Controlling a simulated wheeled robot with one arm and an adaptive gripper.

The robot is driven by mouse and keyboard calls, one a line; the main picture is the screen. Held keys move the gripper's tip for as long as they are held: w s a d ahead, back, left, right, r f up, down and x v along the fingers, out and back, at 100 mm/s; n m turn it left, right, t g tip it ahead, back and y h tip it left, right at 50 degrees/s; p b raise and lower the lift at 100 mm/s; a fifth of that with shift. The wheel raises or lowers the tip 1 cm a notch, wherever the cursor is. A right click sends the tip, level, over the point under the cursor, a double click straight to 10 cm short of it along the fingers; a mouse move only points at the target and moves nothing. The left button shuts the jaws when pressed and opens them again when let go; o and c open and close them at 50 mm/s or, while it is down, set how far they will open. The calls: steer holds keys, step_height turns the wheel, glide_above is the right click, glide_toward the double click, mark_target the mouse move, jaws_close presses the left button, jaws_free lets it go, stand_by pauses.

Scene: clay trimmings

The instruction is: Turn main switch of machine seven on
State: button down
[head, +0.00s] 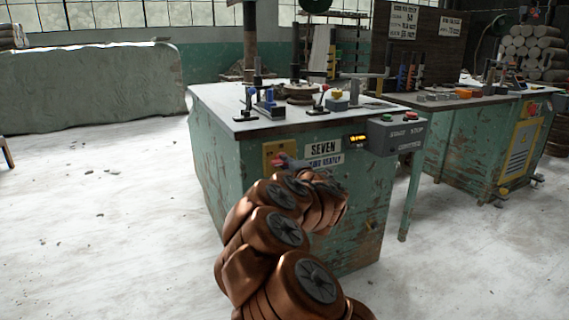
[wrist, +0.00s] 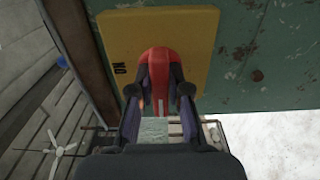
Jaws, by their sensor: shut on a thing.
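Machine seven (head: 225,160) is a worn green cabinet with a pale top and a "SEVEN" label (head: 323,149) on its front. The main switch has a yellow plate (wrist: 200,40) with a red handle (wrist: 160,62). The plate (head: 268,151) also shows left of the label in the head view, partly behind my gripper (head: 285,161). In the wrist view my gripper (wrist: 160,80) is shut on the red handle, one finger on each side. Dark lettering, seen sideways, stands on the plate left of the handle. The handle's exact setting is hard to tell.
A grey control box (head: 396,136) with buttons juts from the machine's right corner, beside a small lit display (head: 357,139). Tools and clamps lie on the top. A second green machine (head: 470,150) stands to the right. The floor at left is open.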

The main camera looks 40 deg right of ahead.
steer(key=shift+r+p, duration=0.15)
steer(key=shift+p, duration=0.35)
steer(key=shift+r+m+p, duration=0.2)
steer(key=shift+m+p, duration=0.4)
steer(key=shift+p, duration=0.45)
steer(key=m+p, duration=0.1)
steer(key=p, duration=0.1)
steer(key=shift+m+p, duration=0.3)
steer(key=shift+p, duration=0.05)
steer(key=m+p, duration=0.6)
steer(key=p, duration=0.3)
steer(key=m+p, duration=0.6)
steer(key=p, duration=0.1)
steer(key=shift+f+m+p, duration=0.25)
steer(key=shift+m+p, duration=1)
steer(key=shift+m, duration=0.25)
